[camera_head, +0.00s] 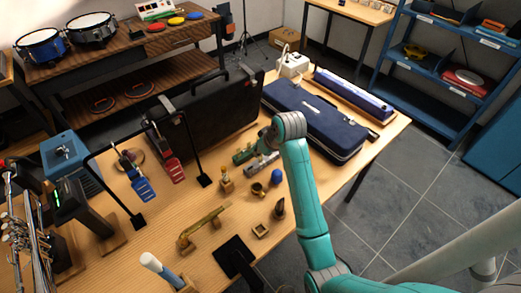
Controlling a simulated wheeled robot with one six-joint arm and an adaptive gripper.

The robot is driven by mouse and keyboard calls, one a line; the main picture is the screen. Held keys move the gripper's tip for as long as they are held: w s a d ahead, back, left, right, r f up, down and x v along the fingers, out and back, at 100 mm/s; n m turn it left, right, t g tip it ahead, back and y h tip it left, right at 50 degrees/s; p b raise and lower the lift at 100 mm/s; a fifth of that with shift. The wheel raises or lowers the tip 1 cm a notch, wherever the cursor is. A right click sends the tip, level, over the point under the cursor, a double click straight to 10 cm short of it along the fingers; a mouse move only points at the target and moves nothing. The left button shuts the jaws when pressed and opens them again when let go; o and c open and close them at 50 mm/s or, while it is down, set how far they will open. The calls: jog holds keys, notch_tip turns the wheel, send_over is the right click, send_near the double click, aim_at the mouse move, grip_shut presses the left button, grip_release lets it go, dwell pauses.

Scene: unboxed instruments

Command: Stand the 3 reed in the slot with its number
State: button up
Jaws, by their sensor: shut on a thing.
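My teal arm reaches from the lower right over the wooden table. Its wrist hides much of my gripper (264,150), which is low over the middle of the table. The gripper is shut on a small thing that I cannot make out. A small green block (243,154) lies just left of it, and a grey block-like shape (259,165) shows just below. I cannot tell which of these, if any, has the numbered slots. No reed and no number can be read at this size.
Near the gripper stand a small brass bottle-like piece (227,184), a blue round piece (276,177), a dark cone (280,209) and a square wooden holder (260,230). A dark blue case (315,120) lies behind right, a black case (215,120) behind left. Stands with clamps (165,155) rise left.

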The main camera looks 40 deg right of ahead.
jog(key=shift+f, duration=0.7)
dwell(0.3)
dwell(0.4)
jog(key=o, duration=0.7)
jog(key=shift+r, duration=0.1)
jog(key=v, duration=1.2)
jog(key=shift+s, duration=0.1)
